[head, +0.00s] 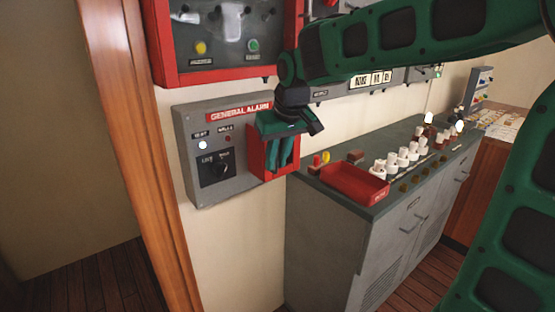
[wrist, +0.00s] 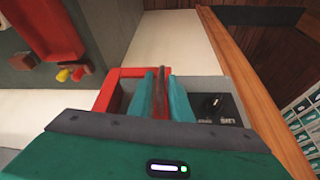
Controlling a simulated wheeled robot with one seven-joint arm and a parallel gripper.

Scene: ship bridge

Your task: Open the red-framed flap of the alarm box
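The grey alarm box (head: 214,150), labelled GENERAL ALARM, is mounted on the wall left of centre in the head view. Its red frame (head: 256,160) is at the box's right side, partly hidden by my gripper. The red frame also shows in the wrist view (wrist: 130,74). My gripper (head: 279,165) is at this frame, with its teal fingers (wrist: 161,90) pointing into it. In the wrist view a thin dark red-brown strip stands edge-on between the fingers, close against both; it looks like the flap's edge. How far the flap stands open is hard to tell.
A black knob (head: 216,168) and small lamps sit on the box's left part. A red-framed panel (head: 172,78) hangs above. A grey console (head: 335,220) with a red tray (head: 352,183) and several white knobs stands to the right. A wooden post (head: 136,150) is at left.

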